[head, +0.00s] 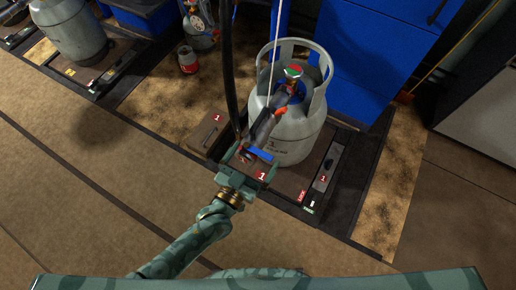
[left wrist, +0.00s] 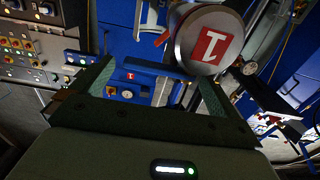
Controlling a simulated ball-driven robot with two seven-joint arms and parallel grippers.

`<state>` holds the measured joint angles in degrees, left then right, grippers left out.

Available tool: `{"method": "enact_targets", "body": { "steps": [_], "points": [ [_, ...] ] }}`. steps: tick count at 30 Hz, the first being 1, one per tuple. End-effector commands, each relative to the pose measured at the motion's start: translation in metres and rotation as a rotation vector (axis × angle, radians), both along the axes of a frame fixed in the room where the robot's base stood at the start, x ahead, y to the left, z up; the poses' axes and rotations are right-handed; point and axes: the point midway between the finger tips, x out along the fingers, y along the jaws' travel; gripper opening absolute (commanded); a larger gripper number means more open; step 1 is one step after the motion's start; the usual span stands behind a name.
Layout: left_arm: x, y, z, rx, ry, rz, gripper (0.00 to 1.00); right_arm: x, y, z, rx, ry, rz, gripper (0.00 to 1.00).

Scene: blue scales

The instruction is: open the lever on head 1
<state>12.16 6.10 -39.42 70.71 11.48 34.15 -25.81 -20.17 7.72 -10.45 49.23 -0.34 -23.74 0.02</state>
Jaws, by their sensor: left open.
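Head 1 (head: 262,124) is a dark filling head with orange parts, in front of the grey gas cylinder (head: 296,134) in the head view. In the left wrist view its round grey end (left wrist: 183,45) carries a red label with a 1. A blue bar, which looks like its lever (head: 258,153), also shows in the left wrist view (left wrist: 152,67). My left gripper (head: 250,161) is open, its fingers (left wrist: 156,73) on either side of the bar. Contact cannot be told. My right gripper is not in view.
The cylinder stands on a scale with a control strip (head: 326,169) at its right. A brown box (head: 206,134) marked 1 lies left. A dark hose (head: 228,70) hangs beside the head. Blue cabinets (head: 362,50) stand behind. The brown floor in front is clear.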

Motion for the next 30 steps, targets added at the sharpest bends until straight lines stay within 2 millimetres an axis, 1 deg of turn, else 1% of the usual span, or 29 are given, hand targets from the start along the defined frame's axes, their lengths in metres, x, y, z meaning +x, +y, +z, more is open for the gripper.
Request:
{"method": "enact_targets", "body": {
  "steps": [1,3,6,16,22,23,27,30],
  "points": [
    [0.007,-0.004,-0.003,-0.001,0.002,0.001,1.00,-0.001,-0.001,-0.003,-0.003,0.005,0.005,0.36],
    [0.015,-0.008,-0.003,-0.001,0.003,0.001,1.00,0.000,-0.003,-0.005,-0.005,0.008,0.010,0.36],
    [0.022,-0.013,-0.001,-0.001,0.001,0.000,1.00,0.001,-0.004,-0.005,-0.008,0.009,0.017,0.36],
    [0.025,-0.014,0.000,0.000,0.000,0.000,1.00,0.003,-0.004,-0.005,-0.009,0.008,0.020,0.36],
    [0.025,-0.014,0.000,0.001,0.001,0.000,0.44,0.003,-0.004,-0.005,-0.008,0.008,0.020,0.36],
    [0.025,-0.014,0.000,0.001,0.001,0.000,0.41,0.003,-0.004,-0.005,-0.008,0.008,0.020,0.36],
    [0.022,-0.012,0.001,0.002,-0.001,-0.002,0.42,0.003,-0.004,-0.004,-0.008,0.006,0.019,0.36],
    [0.015,-0.008,0.001,0.004,-0.003,-0.011,0.42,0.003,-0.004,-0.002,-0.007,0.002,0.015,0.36]
  ]
}}
